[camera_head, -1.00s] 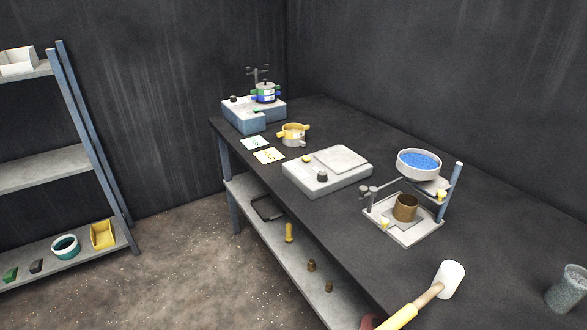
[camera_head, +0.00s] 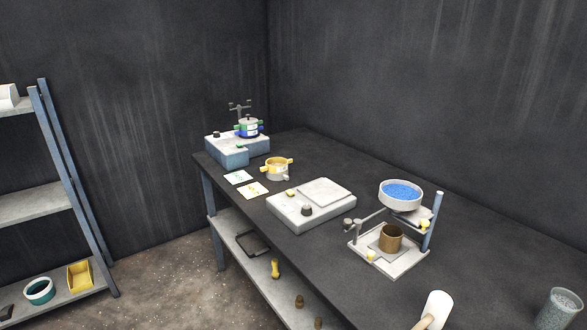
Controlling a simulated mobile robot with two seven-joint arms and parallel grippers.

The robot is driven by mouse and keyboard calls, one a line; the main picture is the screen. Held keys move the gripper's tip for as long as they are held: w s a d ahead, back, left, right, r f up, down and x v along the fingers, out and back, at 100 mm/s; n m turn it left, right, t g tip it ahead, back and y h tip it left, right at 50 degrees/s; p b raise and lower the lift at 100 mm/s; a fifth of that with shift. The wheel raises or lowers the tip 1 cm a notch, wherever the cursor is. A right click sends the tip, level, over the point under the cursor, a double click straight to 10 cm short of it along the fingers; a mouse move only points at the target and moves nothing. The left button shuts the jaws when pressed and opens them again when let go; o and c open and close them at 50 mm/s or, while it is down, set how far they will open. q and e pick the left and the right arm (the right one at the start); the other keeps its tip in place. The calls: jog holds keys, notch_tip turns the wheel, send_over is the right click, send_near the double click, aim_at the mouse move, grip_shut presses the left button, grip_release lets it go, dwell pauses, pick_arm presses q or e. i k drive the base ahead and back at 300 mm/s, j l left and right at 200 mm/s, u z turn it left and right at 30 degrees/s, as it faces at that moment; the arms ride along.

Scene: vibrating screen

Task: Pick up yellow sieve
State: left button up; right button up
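The yellow sieve (camera_head: 277,166) stands on the dark table in the camera_head view, left of the table's middle. It is a round ring with a yellow upper part, a pale lower part and small yellow side handles. It stands apart from the things around it. Neither of my grippers shows in this view.
Left of the sieve is the vibrating screen machine (camera_head: 238,148) with green and blue sieves (camera_head: 248,128). Two labelled cards (camera_head: 238,177) lie before it. A scale (camera_head: 312,204) and a stand with a blue-filled bowl (camera_head: 401,194) are to the right. A shelf (camera_head: 50,203) stands left.

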aim_at(275, 165)
jog(key=z, duration=2.2)
jog(key=k+j+z, duration=0.1)
jog(key=j+z, duration=0.15)
jog(key=k+j+z, duration=0.25)
jog(key=j, duration=0.2)
jog(key=k+j+z, duration=0.15)
jog(key=j+z, duration=0.3)
jog(key=k+j+z, duration=0.2)
jog(key=z, duration=0.25)
jog(key=k+j+z, duration=0.25)
jog(key=z, duration=0.2)
jog(key=k+j+z, duration=0.3)
jog(key=z, duration=0.2)
jog(key=k, duration=0.9)
jog(key=k+u, duration=0.35)
jog(key=k, duration=0.2)
jog(key=k+j+u, duration=0.15)
jog(key=k+u, duration=0.2)
jog(key=k, duration=0.2)
jog(key=k+j+u, duration=0.35)
jog(key=k, duration=0.15)
